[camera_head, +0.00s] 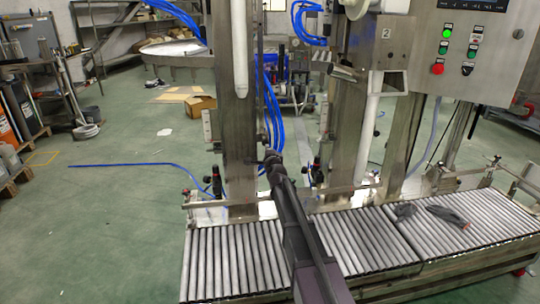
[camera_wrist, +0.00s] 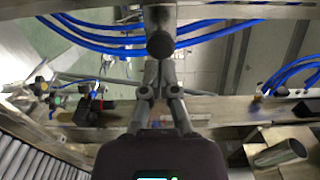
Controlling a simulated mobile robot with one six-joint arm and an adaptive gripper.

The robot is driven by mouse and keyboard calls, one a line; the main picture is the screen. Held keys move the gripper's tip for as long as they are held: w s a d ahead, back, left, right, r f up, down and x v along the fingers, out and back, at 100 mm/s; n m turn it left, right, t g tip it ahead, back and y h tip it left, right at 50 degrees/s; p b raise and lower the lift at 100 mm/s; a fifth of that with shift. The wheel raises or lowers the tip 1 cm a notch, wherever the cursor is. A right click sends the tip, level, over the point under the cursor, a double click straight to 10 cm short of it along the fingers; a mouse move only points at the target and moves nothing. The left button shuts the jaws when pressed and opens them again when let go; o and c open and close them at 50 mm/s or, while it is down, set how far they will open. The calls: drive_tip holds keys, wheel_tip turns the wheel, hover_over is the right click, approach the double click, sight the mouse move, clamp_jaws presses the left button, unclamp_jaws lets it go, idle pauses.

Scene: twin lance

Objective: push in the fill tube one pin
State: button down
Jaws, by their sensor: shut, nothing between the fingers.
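The first fill tube (camera_head: 240,60) is a white vertical tube in front of the left steel column in the head view. In the wrist view a dark round knob (camera_wrist: 160,43), which looks like the pin's head, lies straight ahead of my fingertips. My gripper (camera_wrist: 160,64) is shut and empty, its fingers pointing at the knob. They look very near it; I cannot tell whether they touch. In the head view my gripper (camera_head: 272,157) is beside the left column, and it and my arm hide the knob. How far the pin is in cannot be seen.
A roller conveyor (camera_head: 215,265) runs along the front, under my arm. Blue hoses (camera_wrist: 100,40) cross the wrist view close to the knob. A second white tube (camera_head: 368,135) and a control box (camera_head: 470,50) stand to the right. Open green floor (camera_head: 110,220) is at left.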

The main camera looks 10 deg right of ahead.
drive_tip(key=shift+w, duration=1.2)
drive_tip(key=shift+w, duration=1.4)
drive_tip(key=shift+r, duration=0.15)
drive_tip(key=shift+s+d, duration=0.1)
drive_tip(key=shift+s, duration=0.3)
approach(266, 143)
drive_tip(key=s, duration=0.4)
